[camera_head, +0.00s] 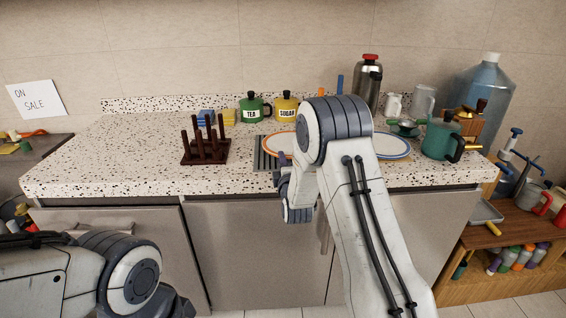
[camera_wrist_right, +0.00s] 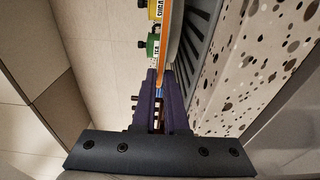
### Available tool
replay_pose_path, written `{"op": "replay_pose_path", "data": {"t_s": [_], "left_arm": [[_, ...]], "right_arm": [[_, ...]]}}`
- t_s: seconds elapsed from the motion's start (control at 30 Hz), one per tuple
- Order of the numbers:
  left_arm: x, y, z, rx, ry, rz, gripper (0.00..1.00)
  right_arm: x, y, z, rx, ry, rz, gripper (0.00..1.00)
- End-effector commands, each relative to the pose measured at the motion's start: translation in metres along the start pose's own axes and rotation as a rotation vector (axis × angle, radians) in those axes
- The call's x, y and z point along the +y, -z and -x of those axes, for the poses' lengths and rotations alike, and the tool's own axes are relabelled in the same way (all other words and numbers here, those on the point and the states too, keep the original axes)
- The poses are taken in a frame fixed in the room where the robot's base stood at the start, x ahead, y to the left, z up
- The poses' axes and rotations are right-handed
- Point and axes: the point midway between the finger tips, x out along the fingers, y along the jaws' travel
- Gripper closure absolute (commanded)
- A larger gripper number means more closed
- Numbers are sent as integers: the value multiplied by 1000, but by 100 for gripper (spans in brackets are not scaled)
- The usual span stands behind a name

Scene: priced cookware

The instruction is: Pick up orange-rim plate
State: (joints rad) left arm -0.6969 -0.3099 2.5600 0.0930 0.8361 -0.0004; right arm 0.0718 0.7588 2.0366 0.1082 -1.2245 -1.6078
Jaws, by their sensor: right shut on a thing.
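The orange-rim plate (camera_head: 277,145) is white with an orange edge. It lies over a dark slatted rack on the counter, its right part hidden by my right arm. In the right wrist view the plate (camera_wrist_right: 165,45) shows edge-on, its rim running down between the purple fingers. My right gripper (camera_wrist_right: 161,88) is shut on this rim. In the head view the right gripper (camera_head: 284,161) is partly visible at the plate's near edge. My left arm comes in at the lower left, with its gripper out of view.
A blue-rim plate (camera_head: 396,147) lies right of my arm. A dark peg rack (camera_head: 205,145) stands left of the plate. Behind are the green tea pot (camera_head: 252,108) and yellow sugar pot (camera_head: 287,107). A green pitcher (camera_head: 440,140) stands at right. The counter's left (camera_head: 110,160) is clear.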

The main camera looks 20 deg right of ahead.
Motion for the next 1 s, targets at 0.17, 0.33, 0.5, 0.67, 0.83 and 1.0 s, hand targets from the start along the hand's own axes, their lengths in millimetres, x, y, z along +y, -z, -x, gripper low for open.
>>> {"op": "replay_pose_path", "data": {"t_s": [0.17,0.33,0.5,0.67,0.83,1.0], "left_arm": [[0,0,-1,0,0,0,50],[0,0,-4,0,0,0,50],[0,0,-6,0,0,0,50],[0,0,-7,0,0,0,50],[0,0,-7,0,0,0,50],[0,0,2,0,0,0,50]], "right_arm": [[35,-4,4,-3,-10,0,100],[56,-30,37,-5,-9,0,100],[78,-51,66,-4,-9,0,100],[91,-64,84,-3,-9,0,100],[97,-70,92,-1,-6,1,100],[94,-63,93,13,-1,-4,100]]}}
